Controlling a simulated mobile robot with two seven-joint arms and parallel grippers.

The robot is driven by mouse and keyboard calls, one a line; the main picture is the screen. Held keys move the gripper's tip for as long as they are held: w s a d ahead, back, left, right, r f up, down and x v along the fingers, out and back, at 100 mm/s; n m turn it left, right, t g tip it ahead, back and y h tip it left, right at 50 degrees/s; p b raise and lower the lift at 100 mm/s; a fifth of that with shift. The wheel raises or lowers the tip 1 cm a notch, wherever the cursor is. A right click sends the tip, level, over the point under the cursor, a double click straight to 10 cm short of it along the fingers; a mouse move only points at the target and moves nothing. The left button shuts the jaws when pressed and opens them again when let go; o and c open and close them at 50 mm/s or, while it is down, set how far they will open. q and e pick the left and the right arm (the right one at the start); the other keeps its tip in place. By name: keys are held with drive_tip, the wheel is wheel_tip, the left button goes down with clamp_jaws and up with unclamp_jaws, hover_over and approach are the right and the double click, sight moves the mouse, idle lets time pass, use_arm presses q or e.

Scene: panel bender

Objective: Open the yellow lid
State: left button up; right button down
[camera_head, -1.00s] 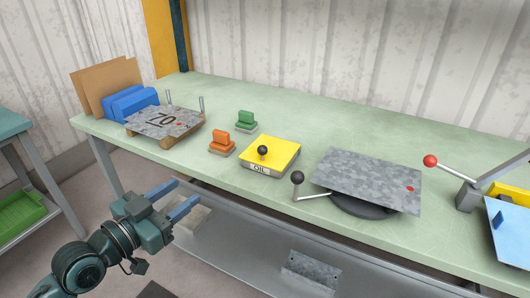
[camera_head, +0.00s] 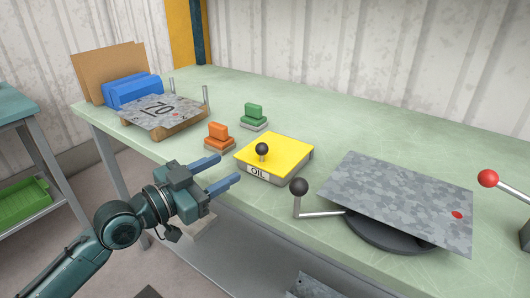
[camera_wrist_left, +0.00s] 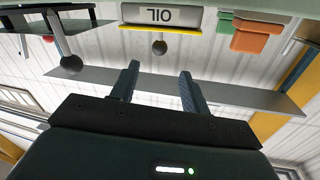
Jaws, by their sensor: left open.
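The yellow lid (camera_head: 283,150) lies flat on the box labelled OIL (camera_head: 258,172), with a black ball knob (camera_head: 262,149) standing on it. In the left wrist view, the lid (camera_wrist_left: 160,30) shows as a thin yellow edge, with the knob (camera_wrist_left: 159,47) beside it and the OIL label (camera_wrist_left: 160,15) above. My left gripper (camera_head: 230,172) is open and empty, in front of the bench edge and to the left of the box, apart from it. Its two fingers (camera_wrist_left: 158,85) point toward the box. My right gripper is not in view.
An orange block (camera_head: 219,135) and a green block (camera_head: 254,116) sit left of and behind the box. A black-knobbed lever (camera_head: 299,187) and a metal sheet on a round base (camera_head: 400,200) stand to the right. The bench (camera_head: 350,130) behind is clear.

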sight(257, 152)
use_arm(q)
drive_tip(key=x, duration=1.1)
drive_tip(key=shift+w+d+p, duration=0.15)
drive_tip(key=shift+d+p, duration=0.1)
drive_tip(key=shift+p, duration=0.1)
clamp_jaws()
